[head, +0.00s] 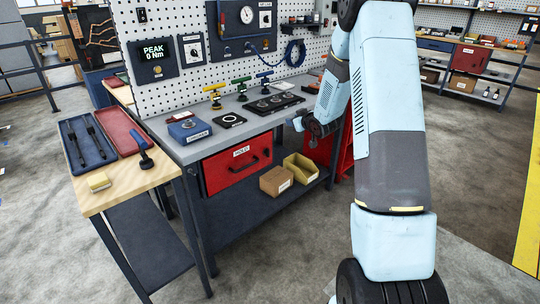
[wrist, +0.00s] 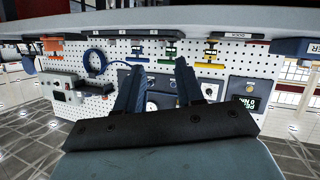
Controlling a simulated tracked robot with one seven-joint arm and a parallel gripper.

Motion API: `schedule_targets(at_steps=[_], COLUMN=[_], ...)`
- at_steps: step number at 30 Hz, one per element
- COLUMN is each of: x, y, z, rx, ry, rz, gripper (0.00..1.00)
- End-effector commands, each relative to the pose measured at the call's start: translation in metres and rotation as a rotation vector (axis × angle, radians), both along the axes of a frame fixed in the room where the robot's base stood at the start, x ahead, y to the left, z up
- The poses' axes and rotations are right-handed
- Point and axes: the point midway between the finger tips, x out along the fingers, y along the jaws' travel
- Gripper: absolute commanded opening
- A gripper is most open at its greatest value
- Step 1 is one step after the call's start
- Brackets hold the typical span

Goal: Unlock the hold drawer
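The hold drawer (head: 236,166) is a red drawer under the grey bench top. It has a white label and a dark handle, and it looks shut. I cannot make out a lock on it. T-handled tools stand on the bench: a yellow one (head: 215,91), a green one (head: 240,82) and a blue one (head: 264,77). My gripper (head: 299,124) is at the bench's front right edge, right of the drawer and apart from it. In the wrist view, which is upside down, my gripper (wrist: 157,68) has its two fingers spread with nothing between them.
A blue box (head: 190,130) and a black plate with a white ring (head: 230,120) sit at the bench's front. A cardboard box (head: 276,181) and a yellow bin (head: 301,168) stand on the lower shelf. A wooden side table (head: 125,184) holds trays. The floor in front is clear.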

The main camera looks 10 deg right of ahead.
Motion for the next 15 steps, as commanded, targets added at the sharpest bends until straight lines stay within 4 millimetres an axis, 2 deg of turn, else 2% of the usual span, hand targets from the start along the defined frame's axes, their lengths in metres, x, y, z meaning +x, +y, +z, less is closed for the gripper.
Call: schedule_targets(at_steps=[1, 7, 15], x=[0.004, 0.015, 0.011], y=[-0.001, 0.001, 0.005], z=[-0.018, -0.072, -0.148], rx=[0.013, 0.077, 0.189], ry=[-0.007, -0.071, -0.155], rz=[0.017, 0.091, 0.185], gripper=[0.37, 0.37, 0.37])
